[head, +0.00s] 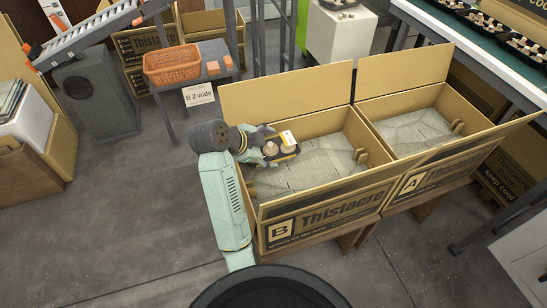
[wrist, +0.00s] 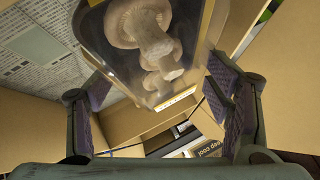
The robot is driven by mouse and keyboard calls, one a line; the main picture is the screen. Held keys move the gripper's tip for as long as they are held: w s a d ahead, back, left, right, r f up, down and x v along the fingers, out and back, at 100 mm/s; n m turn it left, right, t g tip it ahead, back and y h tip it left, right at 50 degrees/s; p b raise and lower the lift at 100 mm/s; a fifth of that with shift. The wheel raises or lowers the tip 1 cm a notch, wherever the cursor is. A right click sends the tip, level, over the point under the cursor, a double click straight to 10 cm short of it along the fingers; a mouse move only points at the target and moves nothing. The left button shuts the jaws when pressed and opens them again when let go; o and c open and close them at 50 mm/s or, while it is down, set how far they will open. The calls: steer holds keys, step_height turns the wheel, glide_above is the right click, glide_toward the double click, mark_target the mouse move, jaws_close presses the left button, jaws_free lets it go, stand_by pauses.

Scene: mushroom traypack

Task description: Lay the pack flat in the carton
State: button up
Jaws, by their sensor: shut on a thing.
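The pack (head: 287,150) is a dark tray of mushrooms with a yellow-and-white label. My gripper (head: 268,148) is shut on it. The pack hangs tilted over the left back part of carton B (head: 320,222). In the wrist view the pack (wrist: 150,45) shows large pale mushrooms under clear film, between my two purple-padded fingers (wrist: 165,100). Carton B is open, with grey printed paper lining (head: 320,170) on its floor. No other pack shows in it, though my arm hides part of its left end. Whether the pack touches a wall is unclear.
Carton A (head: 425,185) stands open and paper-lined to the right. Raised flaps (head: 285,90) rise behind the cartons. An orange basket (head: 172,64) sits on a side table with a "B 2 wide" card (head: 198,94). More packs lie on the conveyor (head: 520,42) at top right.

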steer(key=shift+f, duration=2)
steer(key=shift+f, duration=0.6)
steer(key=o, duration=1.2)
steer(key=shift+f, duration=0.1)
steer(key=shift+r, duration=0.25)
steer(key=v, duration=0.6)
steer(key=p+v, duration=0.1)
steer(key=v, duration=0.5)
steer(key=shift+w+d+r, duration=0.2)
steer(key=shift+d+r, duration=0.05)
steer(key=shift+d, duration=0.05)
steer(key=shift+s+a+r+p, duration=0.25)
steer(key=shift+p, duration=0.3)
